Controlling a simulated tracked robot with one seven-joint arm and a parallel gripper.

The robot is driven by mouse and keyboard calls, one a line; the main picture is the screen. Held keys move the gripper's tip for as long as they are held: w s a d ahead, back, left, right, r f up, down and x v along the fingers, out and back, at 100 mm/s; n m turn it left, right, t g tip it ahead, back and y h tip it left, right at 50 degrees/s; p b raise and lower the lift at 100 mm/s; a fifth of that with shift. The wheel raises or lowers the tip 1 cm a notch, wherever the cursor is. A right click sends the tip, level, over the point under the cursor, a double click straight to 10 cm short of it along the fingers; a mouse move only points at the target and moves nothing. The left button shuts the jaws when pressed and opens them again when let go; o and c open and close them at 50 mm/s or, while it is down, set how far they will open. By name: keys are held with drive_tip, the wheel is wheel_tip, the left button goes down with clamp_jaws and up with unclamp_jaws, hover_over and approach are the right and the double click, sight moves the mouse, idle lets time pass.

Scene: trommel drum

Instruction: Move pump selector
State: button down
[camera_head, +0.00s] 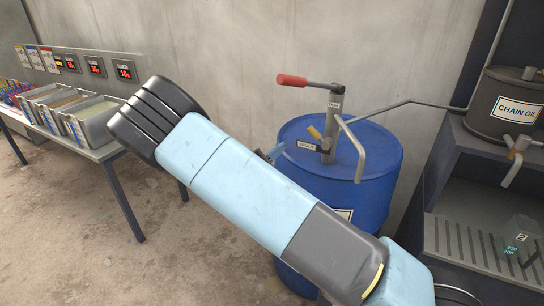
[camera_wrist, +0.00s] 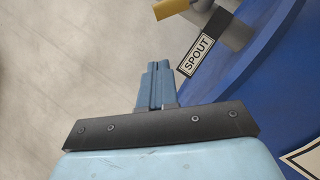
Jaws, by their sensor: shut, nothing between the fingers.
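A grey pump (camera_head: 333,125) with a red-gripped handle (camera_head: 292,80) stands on top of a blue drum (camera_head: 380,150). Its selector has a yellow lever (camera_head: 315,132), which also shows at the top of the wrist view (camera_wrist: 170,8). A tag reading SPOUT (camera_head: 307,146) sits just below the lever; it also shows in the wrist view (camera_wrist: 199,52). My gripper (camera_wrist: 155,68) is shut and empty. Its blue fingertips (camera_head: 274,152) are left of the SPOUT tag, apart from the lever. My arm hides part of the drum's front.
A pipe (camera_head: 410,102) runs right from the pump toward a CHAIN OIL tank (camera_head: 505,105) on a grey stand. A bent spout (camera_head: 354,150) hangs on the pump's right. Bins (camera_head: 92,120) stand on a table at left. Floor between is clear.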

sight(319, 135)
drive_tip(key=x, duration=0.4)
drive_tip(key=shift+d+r, duration=0.2)
drive_tip(key=shift+d, duration=0.05)
drive_tip(key=shift+s+d+r, duration=0.15)
drive_tip(key=shift+d+r, duration=0.45)
drive_tip(key=shift+d, duration=0.05)
drive_tip(key=shift+s+d+r, duration=0.15)
drive_tip(key=shift+d+r, duration=0.45)
drive_tip(key=shift+a+r, duration=0.15)
